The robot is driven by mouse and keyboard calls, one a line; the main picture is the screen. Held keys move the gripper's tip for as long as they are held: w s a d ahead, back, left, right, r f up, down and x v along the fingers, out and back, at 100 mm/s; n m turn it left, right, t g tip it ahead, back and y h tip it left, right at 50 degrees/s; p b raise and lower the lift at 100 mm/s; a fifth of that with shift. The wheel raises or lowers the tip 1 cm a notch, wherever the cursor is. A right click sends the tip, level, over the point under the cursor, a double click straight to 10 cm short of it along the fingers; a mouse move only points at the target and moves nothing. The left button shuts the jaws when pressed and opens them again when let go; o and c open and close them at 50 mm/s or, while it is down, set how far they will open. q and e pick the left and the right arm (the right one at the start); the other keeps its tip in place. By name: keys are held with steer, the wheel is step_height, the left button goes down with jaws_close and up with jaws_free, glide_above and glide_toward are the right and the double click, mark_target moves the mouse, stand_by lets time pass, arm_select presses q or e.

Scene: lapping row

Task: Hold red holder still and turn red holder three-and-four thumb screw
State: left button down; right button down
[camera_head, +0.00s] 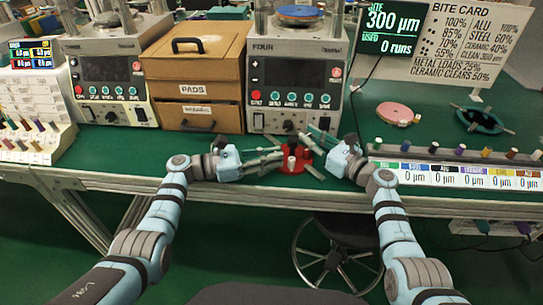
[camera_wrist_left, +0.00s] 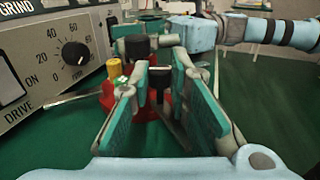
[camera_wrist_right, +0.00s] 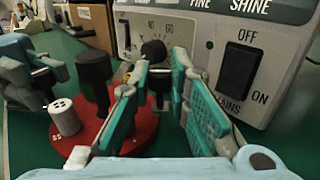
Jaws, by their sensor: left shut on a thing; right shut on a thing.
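The red holder (camera_head: 293,163) is a round red base with upright posts, near the table's front edge. It shows in the right wrist view (camera_wrist_right: 140,133) with a white dotted cylinder (camera_wrist_right: 65,117) and a black-topped post (camera_wrist_right: 93,70). My left gripper (camera_head: 279,160) comes from the left and is shut on the holder at a black-topped post (camera_wrist_left: 160,72). A brass piece (camera_wrist_left: 115,70) stands beside it. My right gripper (camera_head: 322,146) is shut on a black-knobbed thumb screw (camera_wrist_right: 153,50) at the holder's far side. The fingers partly hide the holder; I cannot read screw numbers.
The machine marked FOUR (camera_head: 296,80) stands close behind the holder. A wooden pads box (camera_head: 195,75) is to its left. A pink disc (camera_head: 394,112) and a dark green ring (camera_head: 482,120) lie on the right. A stool (camera_head: 340,240) is below the table edge.

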arm_select(q)
steer(key=shift+m+g, duration=0.3)
steer(key=shift+g, duration=0.1)
steer(key=c, duration=1.5)
jaws_free()
steer(key=shift+a, duration=0.1)
steer(key=v, duration=1.2)
steer(key=shift+f, duration=0.2)
